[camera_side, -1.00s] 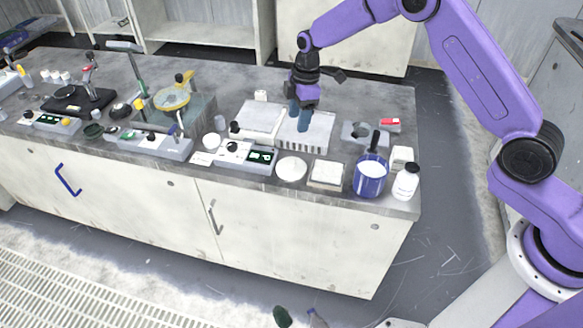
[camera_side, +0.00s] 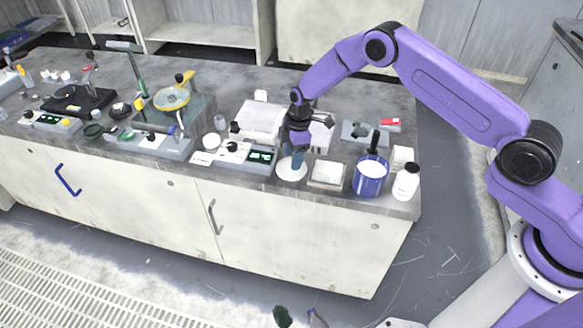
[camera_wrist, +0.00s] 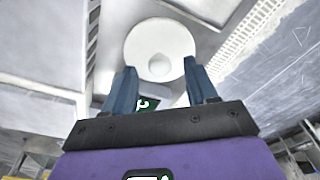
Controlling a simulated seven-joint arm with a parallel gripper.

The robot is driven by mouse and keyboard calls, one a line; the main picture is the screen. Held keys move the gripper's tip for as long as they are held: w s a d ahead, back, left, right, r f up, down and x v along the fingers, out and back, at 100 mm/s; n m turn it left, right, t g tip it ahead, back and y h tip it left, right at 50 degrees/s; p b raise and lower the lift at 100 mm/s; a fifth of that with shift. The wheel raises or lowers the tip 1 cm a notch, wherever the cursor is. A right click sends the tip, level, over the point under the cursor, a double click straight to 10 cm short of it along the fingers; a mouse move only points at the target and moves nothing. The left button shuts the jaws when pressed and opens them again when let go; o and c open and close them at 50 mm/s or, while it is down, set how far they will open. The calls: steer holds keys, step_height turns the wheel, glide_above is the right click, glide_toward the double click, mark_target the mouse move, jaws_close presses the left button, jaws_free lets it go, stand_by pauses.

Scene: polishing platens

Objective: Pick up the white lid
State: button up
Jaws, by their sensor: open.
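The white lid (camera_side: 289,177) is a flat round disc near the bench's front edge in the side view. In the wrist view my gripper (camera_wrist: 159,70) is open, with one finger on either side of the knob's line and nothing held. I cannot tell whether the fingertips touch the lid.
A control box with a green display (camera_side: 262,156) stands close left of the lid. A square pale dish (camera_side: 327,175) is close on the right, then a blue beaker (camera_side: 369,182) and a white bottle (camera_side: 406,182). A white boxy unit (camera_side: 321,142) stands behind.

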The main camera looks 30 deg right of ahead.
steer(key=shift+a+f, duration=0.1)
steer(key=shift+f, duration=0.6)
steer(key=shift+c, duration=0.3)
jaws_close()
steer(key=shift+r, duration=0.1)
